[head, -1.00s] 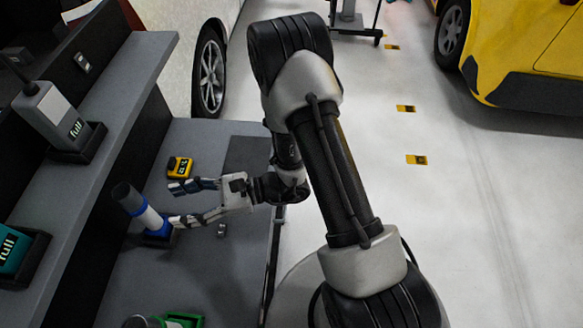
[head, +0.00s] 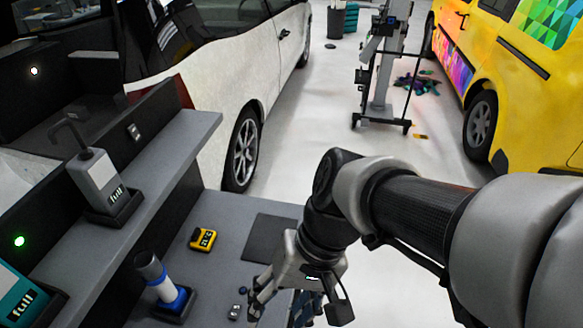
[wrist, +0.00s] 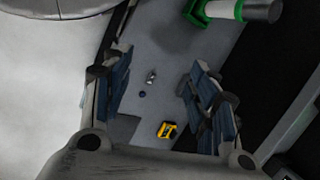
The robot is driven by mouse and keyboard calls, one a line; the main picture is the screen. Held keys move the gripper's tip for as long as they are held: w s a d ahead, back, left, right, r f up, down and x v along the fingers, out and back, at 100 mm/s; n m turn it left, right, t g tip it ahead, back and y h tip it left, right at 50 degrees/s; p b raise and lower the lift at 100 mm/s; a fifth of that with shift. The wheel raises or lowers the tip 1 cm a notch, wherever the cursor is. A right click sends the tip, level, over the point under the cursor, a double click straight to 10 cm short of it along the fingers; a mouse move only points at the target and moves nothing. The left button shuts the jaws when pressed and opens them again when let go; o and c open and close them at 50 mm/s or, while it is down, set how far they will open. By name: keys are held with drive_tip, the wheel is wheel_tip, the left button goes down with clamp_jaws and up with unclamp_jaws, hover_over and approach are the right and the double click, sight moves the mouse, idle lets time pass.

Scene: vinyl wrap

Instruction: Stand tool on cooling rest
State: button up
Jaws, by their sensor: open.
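A cylindrical tool (head: 163,287) with a dark top, white middle and blue lower part stands slightly tilted in the picture on a dark square base (head: 168,317) on the bench. I cannot tell whether this base is the cooling rest. My gripper (head: 280,308) is open and empty, to the right of this tool and apart from it. A white and dark cylinder (wrist: 262,10) with a green base (wrist: 220,9) shows at the top right of the wrist view.
A yellow device (head: 203,239) and small metal pieces (head: 237,285) lie on the grey bench (head: 225,220). A dark mat (head: 270,238) is behind my gripper. The raised shelf (head: 150,205) at left holds a grey bottle (head: 98,182) and a teal container (head: 20,300).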

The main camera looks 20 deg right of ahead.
drive_tip(key=w+d+r+n+t+h, duration=0.1)
drive_tip(key=d+r+t+h, duration=0.3)
drive_tip(key=d, duration=0.5)
drive_tip(key=shift+w+d+r+n+t, duration=0.3)
drive_tip(key=shift+r+n+t, duration=0.3)
drive_tip(key=shift+r+t, duration=0.35)
drive_tip(key=shift+f, duration=0.1)
